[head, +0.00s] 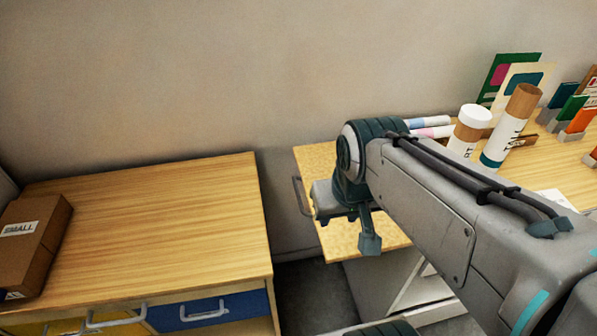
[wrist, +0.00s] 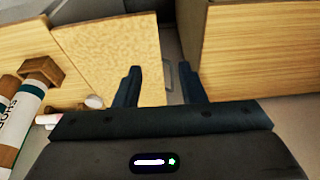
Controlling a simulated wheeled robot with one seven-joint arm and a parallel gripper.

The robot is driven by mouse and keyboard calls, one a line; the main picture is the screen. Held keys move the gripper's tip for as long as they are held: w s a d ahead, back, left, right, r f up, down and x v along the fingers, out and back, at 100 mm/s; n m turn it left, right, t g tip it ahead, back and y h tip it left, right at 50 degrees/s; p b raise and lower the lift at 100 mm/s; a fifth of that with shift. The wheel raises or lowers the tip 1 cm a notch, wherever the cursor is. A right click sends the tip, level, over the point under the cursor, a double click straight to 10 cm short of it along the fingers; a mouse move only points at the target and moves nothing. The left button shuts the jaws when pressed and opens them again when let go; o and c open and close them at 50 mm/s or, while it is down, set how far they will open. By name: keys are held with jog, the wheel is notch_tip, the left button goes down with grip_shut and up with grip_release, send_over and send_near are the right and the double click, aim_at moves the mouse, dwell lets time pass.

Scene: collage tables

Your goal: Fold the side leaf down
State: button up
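The side leaf (head: 315,160) is a pale wood panel at the left end of the right-hand table. It appears raised, about level with the tabletop, and my arm hides part of it. A grey bar handle (head: 301,197) is on its left edge. In the wrist view the leaf (wrist: 110,45) fills the upper left, and the handle (wrist: 168,76) shows between the fingers. My gripper (wrist: 159,72) is open, its two dark fingers apart with nothing held. It is over the leaf's outer edge near the handle; contact cannot be told.
A wooden cabinet (head: 150,215) with yellow and blue drawers stands left, across a narrow floor gap (head: 300,285). A box marked SMALL (head: 30,240) sits on it. The right table (head: 560,165) holds tubes (head: 511,125), cards and coloured blocks. A wall is behind.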

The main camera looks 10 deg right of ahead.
jog(key=shift+w+d+f+m+g+y+b, duration=0.15)
jog(key=shift+w+m+g+y+b, duration=0.3)
jog(key=shift+w+m, duration=0.8)
grip_shut()
jog(key=w+d+f+m+g+y+b, duration=0.1)
jog(key=w+d+f+m+y+b, duration=0.2)
jog(key=w+m, duration=0.6)
jog(key=w+d+f+m+g+y+b, duration=0.2)
jog(key=w+d+f+m+y, duration=0.3)
jog(key=w, duration=0.6)
jog(key=m+h+p, duration=0.1)
jog(key=h+p, duration=0.1)
send_near(307, 191)
jog(key=shift+t, duration=0.25)
jog(key=s+a+f, duration=0.1)
jog(key=a, duration=0.1)
jog(key=s+a+f, duration=0.1)
jog(key=a, duration=0.1)
jog(key=s+a+f, duration=0.1)
jog(key=s+a, duration=0.1)
jog(key=shift+a+f, duration=0.35)
